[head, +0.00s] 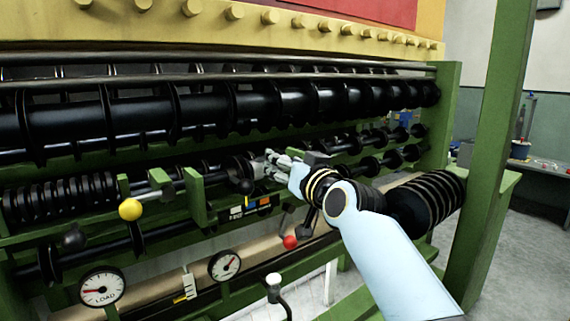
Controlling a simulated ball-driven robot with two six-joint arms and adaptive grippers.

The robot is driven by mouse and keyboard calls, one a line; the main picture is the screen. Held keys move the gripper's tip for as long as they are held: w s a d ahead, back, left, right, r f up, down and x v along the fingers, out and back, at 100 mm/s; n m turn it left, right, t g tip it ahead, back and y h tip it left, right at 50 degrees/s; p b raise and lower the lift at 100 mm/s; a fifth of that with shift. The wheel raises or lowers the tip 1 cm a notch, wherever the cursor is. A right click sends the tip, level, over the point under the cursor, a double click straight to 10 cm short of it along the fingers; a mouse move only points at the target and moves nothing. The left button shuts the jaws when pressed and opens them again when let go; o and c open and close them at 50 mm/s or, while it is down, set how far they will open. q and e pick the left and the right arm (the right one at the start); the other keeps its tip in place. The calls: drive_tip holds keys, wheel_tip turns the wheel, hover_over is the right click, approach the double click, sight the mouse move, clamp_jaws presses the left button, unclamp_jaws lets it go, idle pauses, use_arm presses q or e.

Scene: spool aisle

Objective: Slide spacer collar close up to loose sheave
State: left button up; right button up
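My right gripper (272,163) reaches in from the lower right. Its light metal fingers point left along a shaft in the middle of the machine. Black discs (240,168) on that shaft sit just left of the fingertips. I cannot tell whether one of them is the loose sheave, or whether the fingers touch it. I cannot make out the spacer collar for certain; the gripper hides part of the shaft. It is not clear whether the fingers are closed on anything. My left gripper is out of view.
Black rollers (210,108) run across above the gripper. A yellow ball knob (130,209) and a red ball knob (289,242) stick out. Two dials, the left marked LOAD (102,288), stand in front. A green post (486,170) rises at right, with open floor beyond.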

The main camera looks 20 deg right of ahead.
drive_tip(key=shift+a, duration=0.15)
drive_tip(key=s+d, duration=0.1)
drive_tip(key=s, duration=1)
drive_tip(key=shift+s+d, duration=0.4)
